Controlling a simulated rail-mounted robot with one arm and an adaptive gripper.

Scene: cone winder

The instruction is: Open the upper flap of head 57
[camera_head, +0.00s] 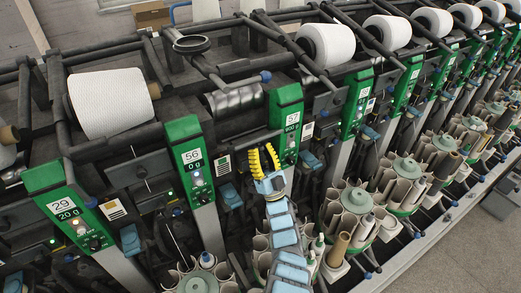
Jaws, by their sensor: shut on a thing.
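The green panel of head 57 (287,120) stands right of centre, with its number at the top and small lights lower down. My gripper (263,160), with yellow ribbed fingers, is directly left of this panel, in front of the dark machine front. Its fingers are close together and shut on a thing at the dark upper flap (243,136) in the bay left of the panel. The fingers hide the held spot. How far the flap stands open cannot be told.
Head 56's green panel (193,160) is to the left, head 29's (68,207) farther left. A bare metal drum (234,101) lies above the bay. A white cone (327,45) sits at upper right.

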